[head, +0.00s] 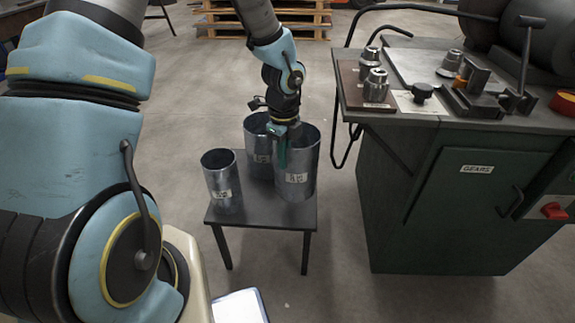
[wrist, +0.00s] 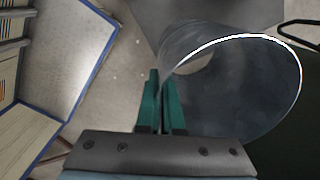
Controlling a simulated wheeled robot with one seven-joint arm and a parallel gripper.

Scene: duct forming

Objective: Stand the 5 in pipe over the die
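Three grey metal pipes stand upright on a small dark table (head: 263,217) in the head view. The wide front-right pipe (head: 301,163) has a white label too small to read, so I cannot tell if it is the 5 in one. A narrower pipe (head: 220,184) stands at left, and another pipe (head: 254,139) stands behind, partly hidden. My gripper (head: 283,158) points down at the left rim of the wide pipe. In the wrist view its green fingers (wrist: 161,85) are close together with that pipe's thin wall (wrist: 235,85) between them. I cannot make out the die.
A green cabinet (head: 425,200) labelled GEARS stands to the right, with a machine and metal parts (head: 376,85) on its top. Wooden pallets (head: 300,18) lie at the back. The grey floor between table and cabinet is clear.

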